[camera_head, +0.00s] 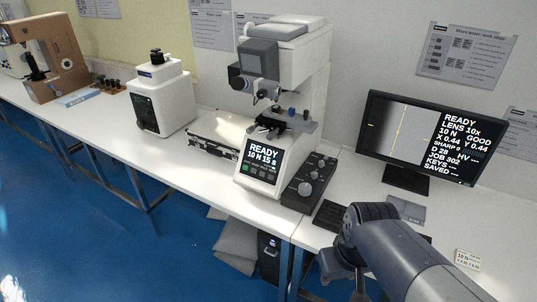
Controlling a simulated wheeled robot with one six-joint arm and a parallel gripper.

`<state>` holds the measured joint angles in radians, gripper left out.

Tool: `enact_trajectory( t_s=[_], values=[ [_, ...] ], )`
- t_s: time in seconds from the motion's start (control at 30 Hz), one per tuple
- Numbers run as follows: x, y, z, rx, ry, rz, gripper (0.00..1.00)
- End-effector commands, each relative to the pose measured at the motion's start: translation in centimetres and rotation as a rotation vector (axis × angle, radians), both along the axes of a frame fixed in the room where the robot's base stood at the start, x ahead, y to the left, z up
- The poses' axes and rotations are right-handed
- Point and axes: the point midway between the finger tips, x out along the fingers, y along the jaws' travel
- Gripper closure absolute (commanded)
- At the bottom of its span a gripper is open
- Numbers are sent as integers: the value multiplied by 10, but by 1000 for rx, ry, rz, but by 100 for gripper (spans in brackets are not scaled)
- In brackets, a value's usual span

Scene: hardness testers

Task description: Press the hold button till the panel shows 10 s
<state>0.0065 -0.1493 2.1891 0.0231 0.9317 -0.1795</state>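The white hardness tester (313,70) stands on the bench at the centre. Its front panel (263,157) reads READY, 10 N and 15 s. A row of small buttons (258,171) lies just under the readout; their labels are too small to read, so I cannot tell which is the hold button. My gripper (346,268) is at the lower right, in front of the bench edge, below and to the right of the panel and apart from it. It is small, dark and partly hidden by my own arm, so its fingers do not show clearly.
A monitor (432,135) stands at the right.

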Motion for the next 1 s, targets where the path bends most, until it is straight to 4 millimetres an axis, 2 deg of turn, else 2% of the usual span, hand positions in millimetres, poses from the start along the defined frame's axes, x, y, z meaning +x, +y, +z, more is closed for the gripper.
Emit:
enact_trajectory(
  t_s=[0.07, 0.5, 1.0],
  values=[
    [0, 0, 0, 0, 0, 0, 63],
    [0, 0, 0, 0, 0, 0, 99],
    [0, 0, 0, 0, 0, 0, 100]
  ],
)
